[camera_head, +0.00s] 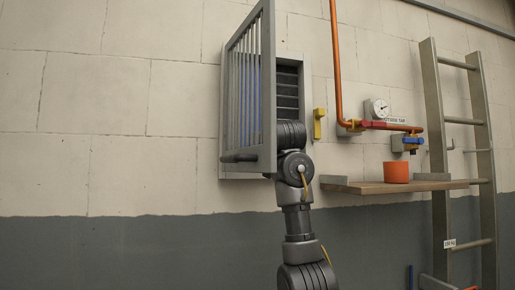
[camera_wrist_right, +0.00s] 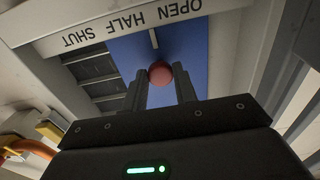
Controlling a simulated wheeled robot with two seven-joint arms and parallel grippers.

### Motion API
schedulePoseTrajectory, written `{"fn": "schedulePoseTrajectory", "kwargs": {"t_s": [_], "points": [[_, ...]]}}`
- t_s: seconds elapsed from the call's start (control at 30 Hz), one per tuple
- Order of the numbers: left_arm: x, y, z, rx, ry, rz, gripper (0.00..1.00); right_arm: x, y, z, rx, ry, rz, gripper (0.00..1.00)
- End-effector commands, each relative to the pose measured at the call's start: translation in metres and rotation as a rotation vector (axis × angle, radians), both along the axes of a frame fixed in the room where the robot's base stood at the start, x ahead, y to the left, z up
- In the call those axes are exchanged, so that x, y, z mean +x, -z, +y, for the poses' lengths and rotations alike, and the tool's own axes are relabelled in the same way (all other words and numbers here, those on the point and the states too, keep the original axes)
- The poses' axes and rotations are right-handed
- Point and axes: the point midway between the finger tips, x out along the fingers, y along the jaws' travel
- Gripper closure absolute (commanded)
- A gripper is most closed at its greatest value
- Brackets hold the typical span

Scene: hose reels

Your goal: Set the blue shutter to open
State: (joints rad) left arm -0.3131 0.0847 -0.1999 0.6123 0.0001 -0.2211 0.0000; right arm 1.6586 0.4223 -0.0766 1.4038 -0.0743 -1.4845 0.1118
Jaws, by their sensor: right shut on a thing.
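The blue shutter (camera_wrist_right: 190,50) is a flat panel with a red ball knob (camera_wrist_right: 160,71) in the right wrist view. A thin white mark (camera_wrist_right: 154,38) on it lies between the words HALF and OPEN of the label strip (camera_wrist_right: 130,25), which reads upside down. Dark slats (camera_wrist_right: 95,70) show uncovered left of the panel. My right gripper (camera_wrist_right: 161,88) is shut on the knob, one finger on each side. In the head view my right arm reaches into the wall box, and the gripper is hidden. Blue shows through the barred door (camera_head: 255,95). My left gripper is not in view.
The barred door stands open on the left of the wall box (camera_head: 308,90), close beside my arm.

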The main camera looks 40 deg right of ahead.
Motion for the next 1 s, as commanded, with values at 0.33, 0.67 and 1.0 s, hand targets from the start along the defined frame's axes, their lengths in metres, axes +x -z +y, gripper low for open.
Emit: {"fn": "schedulePoseTrajectory", "kwargs": {"t_s": [0.33,0.67,1.0], "points": [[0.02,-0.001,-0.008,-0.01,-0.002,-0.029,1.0,0.001,-0.001,0.002,0.002,-0.004,-0.003,0.5],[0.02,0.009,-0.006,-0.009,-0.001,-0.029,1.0,-0.007,0.002,0.007,0.001,-0.005,-0.006,0.5],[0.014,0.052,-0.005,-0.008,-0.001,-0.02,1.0,-0.066,0.004,0.035,0.0,-0.006,-0.008,0.5]]}}
